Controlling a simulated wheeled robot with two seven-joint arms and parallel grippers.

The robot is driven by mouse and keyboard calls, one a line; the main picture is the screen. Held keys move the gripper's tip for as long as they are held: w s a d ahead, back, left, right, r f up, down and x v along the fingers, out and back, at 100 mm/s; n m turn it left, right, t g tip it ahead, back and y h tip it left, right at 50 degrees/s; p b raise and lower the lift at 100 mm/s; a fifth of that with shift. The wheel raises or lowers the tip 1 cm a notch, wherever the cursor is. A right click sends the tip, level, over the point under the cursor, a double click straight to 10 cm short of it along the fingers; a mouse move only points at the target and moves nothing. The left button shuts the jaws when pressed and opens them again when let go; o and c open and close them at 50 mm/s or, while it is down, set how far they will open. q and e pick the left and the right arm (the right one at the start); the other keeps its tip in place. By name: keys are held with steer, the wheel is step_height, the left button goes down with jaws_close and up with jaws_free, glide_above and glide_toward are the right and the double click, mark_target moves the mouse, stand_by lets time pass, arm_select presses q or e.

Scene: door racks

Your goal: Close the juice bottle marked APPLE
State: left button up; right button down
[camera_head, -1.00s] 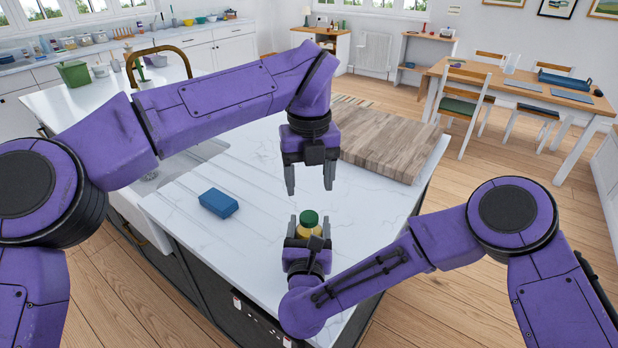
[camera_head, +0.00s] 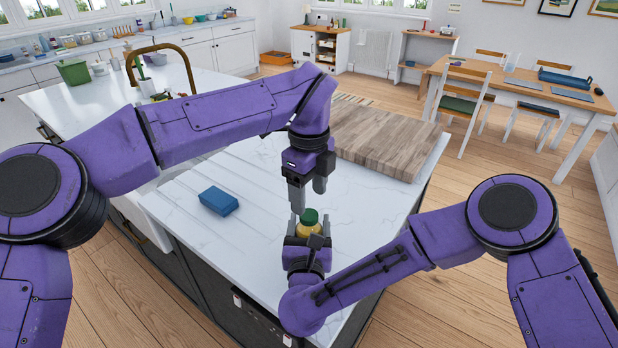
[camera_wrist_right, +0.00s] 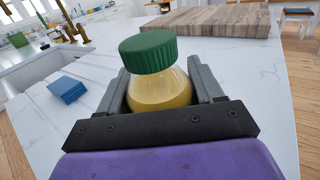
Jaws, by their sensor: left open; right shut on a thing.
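The juice bottle (camera_head: 312,231) is yellow with a dark green cap (camera_head: 309,216). Both also show in the right wrist view, the bottle body (camera_wrist_right: 160,93) below the ribbed cap (camera_wrist_right: 149,54). The cap sits on the bottle's neck and looks slightly tilted there; I cannot tell how tight it is. No label can be read. My right gripper (camera_head: 308,236) is shut on the bottle, one finger on each side, holding it upright. My left gripper (camera_head: 309,194) points down just above the cap, open and empty, its fingers turned at an angle.
A blue block (camera_head: 219,202) lies on the white worktop (camera_head: 265,260) to the left. A wooden board (camera_head: 385,140) lies behind on the right. A sink with a brass tap (camera_head: 160,55) is at the left. The worktop around the bottle is clear.

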mark_target(310, 214)
arm_select(q)
steer(key=shift+f, duration=2.35)
arm_select(e)
steer(key=shift+f, duration=0.1)
arm_select(q)
steer(key=c, duration=1.1)
steer(key=m, duration=0.5)
steer(key=shift+m, duration=0.4)
steer(key=m, duration=1.2)
steer(key=shift+d, duration=0.1)
steer(key=m, duration=0.7)
steer(key=o, duration=1.2)
